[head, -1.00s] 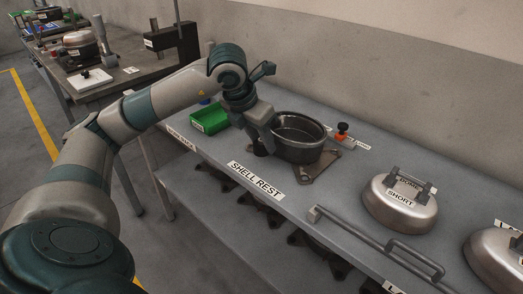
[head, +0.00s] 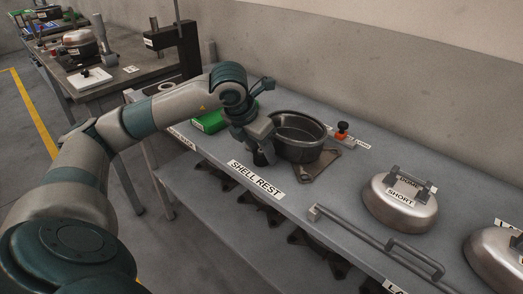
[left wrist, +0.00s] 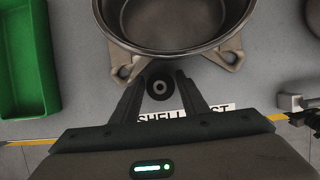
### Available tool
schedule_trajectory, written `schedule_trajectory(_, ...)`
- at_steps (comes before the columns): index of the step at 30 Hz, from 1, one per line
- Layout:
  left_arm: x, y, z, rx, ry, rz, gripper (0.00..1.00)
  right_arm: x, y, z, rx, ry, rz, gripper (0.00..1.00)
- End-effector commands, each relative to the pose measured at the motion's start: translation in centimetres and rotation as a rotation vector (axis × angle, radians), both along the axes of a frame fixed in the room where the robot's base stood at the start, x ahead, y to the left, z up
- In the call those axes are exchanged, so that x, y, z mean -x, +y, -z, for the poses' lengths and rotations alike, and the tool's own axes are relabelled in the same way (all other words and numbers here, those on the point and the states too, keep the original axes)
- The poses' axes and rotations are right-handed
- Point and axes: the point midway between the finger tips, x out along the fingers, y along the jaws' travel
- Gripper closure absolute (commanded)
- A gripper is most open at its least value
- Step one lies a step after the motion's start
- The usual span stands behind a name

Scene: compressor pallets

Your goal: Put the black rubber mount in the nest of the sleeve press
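The black rubber mount (left wrist: 159,87) shows in the left wrist view as a small dark ring with a paler centre, just in front of the round metal shell. My left gripper (left wrist: 161,76) has its two fingers apart, one on each side of the mount; contact is not clear. In the head view my left gripper (head: 263,158) is low over the bench in front of the shell, and its dark fingers blend with the mount. A black upright press-like frame (head: 187,50) stands near the far table; I cannot read its label or see a nest.
The open shell (head: 302,150) rests on a footed base close beside my gripper. A green bin (left wrist: 25,60) is to the left, partly behind my arm in the head view. Lidded domes (head: 400,203) and a bench rail (head: 365,240) are to the right.

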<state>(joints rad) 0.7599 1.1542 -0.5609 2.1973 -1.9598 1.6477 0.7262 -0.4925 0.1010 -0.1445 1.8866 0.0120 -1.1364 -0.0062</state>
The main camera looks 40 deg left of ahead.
Motion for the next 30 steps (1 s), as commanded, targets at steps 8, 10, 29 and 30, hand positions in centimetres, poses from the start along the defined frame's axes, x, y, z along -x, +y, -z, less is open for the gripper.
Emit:
schedule_trajectory(8, 0.0, 0.0, 0.0, 0.000, 0.000, 0.000, 0.49, 0.4, -0.1, 0.2, 0.001, 0.007, 0.000, 0.69)
schedule_trajectory(10, 0.0, 0.0, 0.0, 0.000, 0.000, 0.000, 0.49, 0.4, -0.1, 0.2, 0.001, 0.008, 0.001, 0.69)
schedule_trajectory(29, 2.4, 0.2, -6.3, -0.001, -0.005, 0.001, 0.49, 0.4, -0.1, 0.8, 0.001, 0.006, 0.001, 0.69)
schedule_trajectory(30, 2.6, 0.2, -7.0, 0.000, -0.006, 0.000, 0.49, 0.4, -0.1, 0.7, 0.001, 0.006, 0.001, 0.69)
